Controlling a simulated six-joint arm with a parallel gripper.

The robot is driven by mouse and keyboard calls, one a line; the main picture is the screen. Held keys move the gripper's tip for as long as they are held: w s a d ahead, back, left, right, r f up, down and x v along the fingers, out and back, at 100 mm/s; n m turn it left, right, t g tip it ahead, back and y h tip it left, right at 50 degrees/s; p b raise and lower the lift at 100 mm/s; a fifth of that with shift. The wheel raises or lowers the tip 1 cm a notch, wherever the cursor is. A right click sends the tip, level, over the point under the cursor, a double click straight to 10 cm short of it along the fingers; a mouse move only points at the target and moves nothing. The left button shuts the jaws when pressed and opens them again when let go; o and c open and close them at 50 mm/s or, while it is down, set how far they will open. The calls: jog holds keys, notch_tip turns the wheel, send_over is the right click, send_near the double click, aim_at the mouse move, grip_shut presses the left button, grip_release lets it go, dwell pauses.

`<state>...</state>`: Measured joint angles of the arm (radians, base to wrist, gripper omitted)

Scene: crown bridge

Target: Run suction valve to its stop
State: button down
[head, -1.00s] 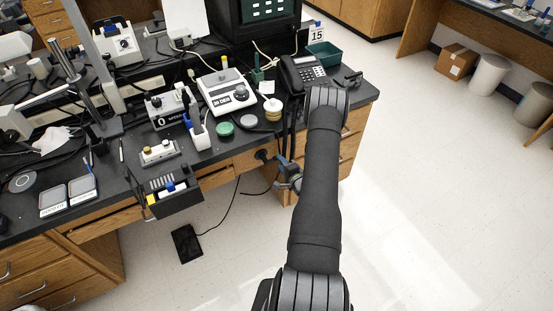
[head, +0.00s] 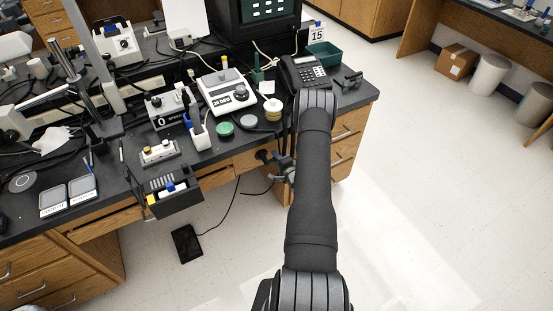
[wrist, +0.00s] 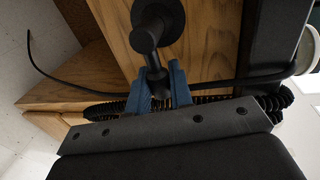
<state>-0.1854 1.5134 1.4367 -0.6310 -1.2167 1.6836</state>
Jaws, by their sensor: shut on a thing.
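The suction valve is a black round fitting with a bent black lever, on the wooden front of the bench. It shows in the wrist view (wrist: 147,38) at the top middle and, small, in the head view (head: 262,155). My gripper (wrist: 160,82) has two blue fingers, one on each side of the lever's lower end, and is shut on it. In the head view my gripper (head: 281,164) is small and partly hidden by my arm. The lever's tip is partly hidden between the fingers.
A black cable (wrist: 220,84) runs across behind the fingers in the wrist view. The bench's black top (head: 205,160) overhangs the wooden front and carries a telephone (head: 304,73) and a white balance (head: 227,92).

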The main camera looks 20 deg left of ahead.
aim_at(267, 161)
jog(key=shift+r, duration=0.1)
jog(key=n, duration=0.1)
jog(key=r+n, duration=0.1)
jog(key=n, duration=0.1)
jog(key=shift+s+a+r+t+h, duration=0.1)
jog(key=shift+s+r+t+h, duration=0.05)
jog(key=shift+r+t+h, duration=0.2)
jog(key=n, duration=0.2)
jog(key=shift+s+a+r+n+t, duration=0.15)
jog(key=shift+a+r+n+t, duration=0.05)
jog(key=shift+r+n+t, duration=0.2)
jog(key=n, duration=0.1)
jog(key=r+n, duration=0.1)
jog(key=n, duration=0.1)
jog(key=shift+s+a+t+h, duration=0.35)
jog(key=shift+s, duration=0.05)
jog(key=n, duration=0.1)
jog(key=s+a+n, duration=0.1)
jog(key=n, duration=0.1)
jog(key=shift+r+t, duration=0.35)
jog(key=shift+t, duration=0.05)
jog(key=shift+s+a+r+n+t, duration=0.1)
jog(key=shift+s+a+n+t, duration=0.1)
jog(key=shift+n, duration=0.65)
jog(key=shift+s+a+r+n+t, duration=0.1)
jog(key=shift+s+a+n, duration=0.1)
jog(key=shift+n, duration=0.65)
